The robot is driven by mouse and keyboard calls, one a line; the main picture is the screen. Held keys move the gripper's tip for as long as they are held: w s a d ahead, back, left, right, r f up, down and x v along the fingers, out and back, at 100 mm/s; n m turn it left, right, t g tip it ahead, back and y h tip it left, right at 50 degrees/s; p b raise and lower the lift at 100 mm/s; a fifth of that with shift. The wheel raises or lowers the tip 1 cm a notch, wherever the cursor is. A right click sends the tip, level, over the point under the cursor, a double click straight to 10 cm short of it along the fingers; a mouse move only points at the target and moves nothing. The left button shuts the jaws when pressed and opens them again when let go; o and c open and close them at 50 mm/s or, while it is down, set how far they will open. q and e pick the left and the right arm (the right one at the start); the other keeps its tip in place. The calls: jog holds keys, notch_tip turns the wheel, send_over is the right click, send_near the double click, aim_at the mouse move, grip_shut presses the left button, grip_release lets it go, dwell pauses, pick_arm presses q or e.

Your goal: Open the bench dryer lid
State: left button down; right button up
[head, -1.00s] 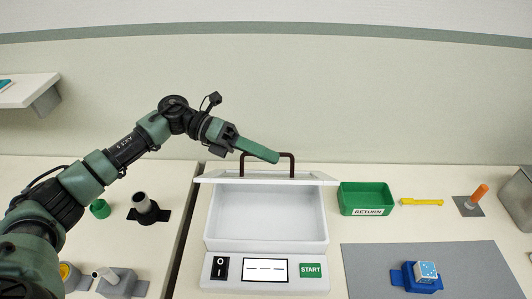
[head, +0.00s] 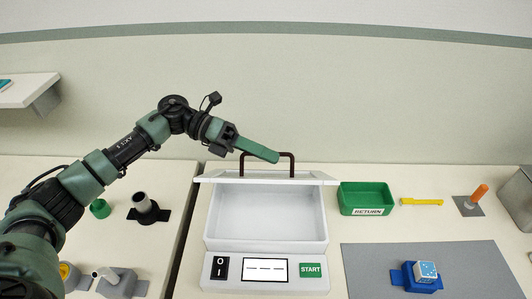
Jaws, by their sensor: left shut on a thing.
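The white bench dryer (head: 266,218) stands on the counter with its empty inside showing. Its lid (head: 268,177) is raised at the back, seen nearly edge-on, with a dark brown handle (head: 294,163) standing up from it. My left gripper (head: 268,155) reaches in from the left and is shut on the handle at its upper left part. The fingers hide that part of the handle. The dryer's front panel has a black O/I switch (head: 220,268), a display with dashes (head: 265,270) and a green START button (head: 310,270). My right gripper is not in view.
Right of the dryer are a green RETURN bin (head: 366,198), a yellow tool (head: 421,202) and an orange peg (head: 479,193). A blue holder with a light blue cube (head: 426,271) sits on a grey mat (head: 370,275). A dark-based grey cylinder (head: 144,205) stands left.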

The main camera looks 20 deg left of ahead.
pick_arm(q)
jog(key=shift+w, duration=0.1)
dwell(0.3)
jog(key=w+a+r+n+g+h+b, duration=0.1)
jog(key=w+a+r+n+b, duration=0.1)
jog(key=w, duration=0.4)
jog(key=shift+r+n+b, duration=0.2)
jog(key=shift+n+b, duration=0.6)
jog(key=shift+b, duration=0.3)
jog(key=shift+w, duration=0.1)
jog(key=c, duration=1.5)
grip_release()
jog(key=shift+h, duration=0.3)
jog(key=shift+r, duration=0.1)
